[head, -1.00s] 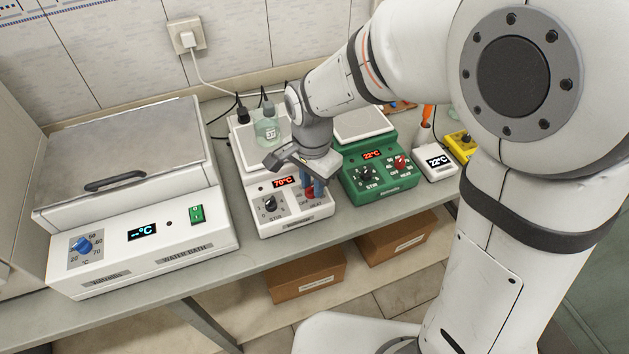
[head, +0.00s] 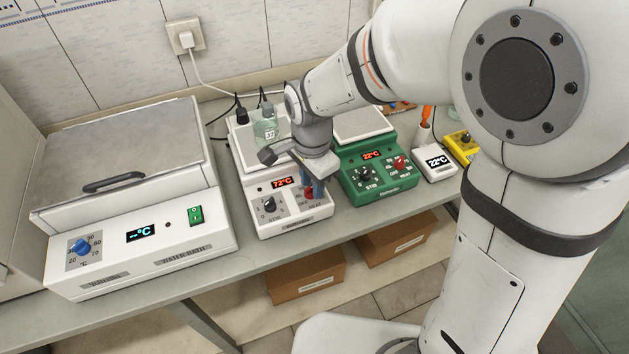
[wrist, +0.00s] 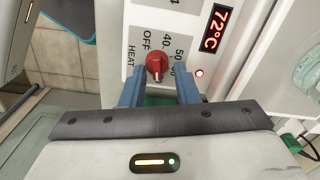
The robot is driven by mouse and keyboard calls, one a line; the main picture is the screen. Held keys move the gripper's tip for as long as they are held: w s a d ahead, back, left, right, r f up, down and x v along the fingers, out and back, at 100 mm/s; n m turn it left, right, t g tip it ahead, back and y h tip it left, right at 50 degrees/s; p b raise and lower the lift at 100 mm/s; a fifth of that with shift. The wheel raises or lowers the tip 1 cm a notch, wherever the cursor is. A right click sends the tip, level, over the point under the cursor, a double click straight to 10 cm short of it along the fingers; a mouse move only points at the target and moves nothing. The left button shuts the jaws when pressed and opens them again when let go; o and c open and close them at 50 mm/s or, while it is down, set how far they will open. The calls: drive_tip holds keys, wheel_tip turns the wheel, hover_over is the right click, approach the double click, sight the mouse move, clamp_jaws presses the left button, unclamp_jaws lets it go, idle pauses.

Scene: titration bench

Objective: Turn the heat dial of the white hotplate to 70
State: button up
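The white hotplate (head: 262,228) stands on the bench, and its red display (head: 283,182) reads 72°C. Its red heat dial (head: 309,194) is partly hidden by my blue fingers in the head view. The wrist view shows the dial (wrist: 156,64) clearly, with OFF, 40 and 50 printed around it; higher marks are hidden. My gripper (wrist: 159,74) is over the hotplate's front panel, one finger on each side of the dial. Visible gaps separate the fingers from the knob, so the gripper looks open. The display (wrist: 216,29) also reads 72°C in the wrist view.
A bottle of liquid (head: 265,126) stands on the hotplate's top. The STIR dial (head: 269,205) is left of the heat dial. A green hotplate (head: 382,190) is close on the right, and a water bath (head: 150,240) stands on the left.

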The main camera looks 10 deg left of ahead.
drive_tip(key=o, duration=0.3)
wheel_tip(320, 180, up, 8)
drive_tip(key=shift+f, duration=0.15)
idle(0.4)
idle(0.4)
drive_tip(key=s+d+n, duration=0.2)
drive_tip(key=d+n, duration=0.1)
drive_tip(key=d, duration=0.4)
drive_tip(key=s+d+r+n+t, duration=0.1)
drive_tip(key=s+d+n, duration=0.2)
drive_tip(key=d, duration=0.5)
drive_tip(key=s+d+n+t, duration=0.1)
drive_tip(key=s+d+n, duration=0.1)
drive_tip(key=d, duration=0.6)
drive_tip(key=shift+s+d+r+n, duration=0.2)
drive_tip(key=shift+s+n, duration=0.2)
drive_tip(key=shift+s, duration=0.3)
